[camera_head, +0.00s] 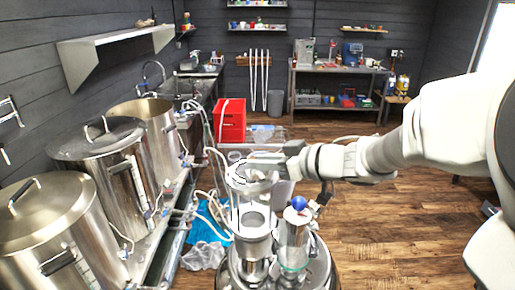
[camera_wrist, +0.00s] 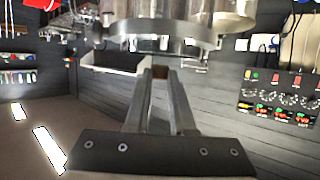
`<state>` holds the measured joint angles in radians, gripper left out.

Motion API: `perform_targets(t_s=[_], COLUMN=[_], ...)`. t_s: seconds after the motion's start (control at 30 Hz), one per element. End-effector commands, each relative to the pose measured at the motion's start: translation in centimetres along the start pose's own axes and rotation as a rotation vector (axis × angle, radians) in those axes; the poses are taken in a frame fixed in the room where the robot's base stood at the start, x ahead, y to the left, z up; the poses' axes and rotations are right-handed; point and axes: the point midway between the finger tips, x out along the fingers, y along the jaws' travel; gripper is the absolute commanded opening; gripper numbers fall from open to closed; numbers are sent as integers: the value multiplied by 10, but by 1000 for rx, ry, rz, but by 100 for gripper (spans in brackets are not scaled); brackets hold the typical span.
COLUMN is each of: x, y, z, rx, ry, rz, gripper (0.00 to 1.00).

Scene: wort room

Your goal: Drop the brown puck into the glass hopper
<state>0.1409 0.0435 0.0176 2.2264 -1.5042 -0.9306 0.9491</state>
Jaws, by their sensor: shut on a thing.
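My gripper (camera_wrist: 160,76) is shut on the brown puck (camera_wrist: 159,72), a small brown patch between the fingertips in the wrist view. In the head view my gripper (camera_head: 264,164) reaches in from the right, at the clear upper part of the glass hopper. The puck cannot be made out there. The glass hopper (camera_head: 236,210) is a tall clear cylinder on a steel vessel, with a metal ring lower down. A glass and metal rim shows close beyond the fingertips in the wrist view (camera_wrist: 165,37). Whether the puck is over the opening is unclear.
A metal cylinder with a blue ball (camera_head: 299,203) stands just right of the hopper. Large steel kettles (camera_head: 105,150) and hoses line the left. A red crate (camera_head: 230,120) is behind. A workbench (camera_head: 335,72) stands at the back; wooden floor (camera_head: 400,235) on the right is mostly clear.

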Motion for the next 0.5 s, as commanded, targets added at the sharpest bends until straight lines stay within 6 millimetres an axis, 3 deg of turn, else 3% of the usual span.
perform_targets(t_s=[0.13,0.17,0.33,0.5], x=[0,0,0,0], y=[0,0,0,0], z=[0,0,0,0], rx=[0,0,0,0], ry=[0,0,0,0], rz=[0,0,0,0], gripper=[0,24,55,57])
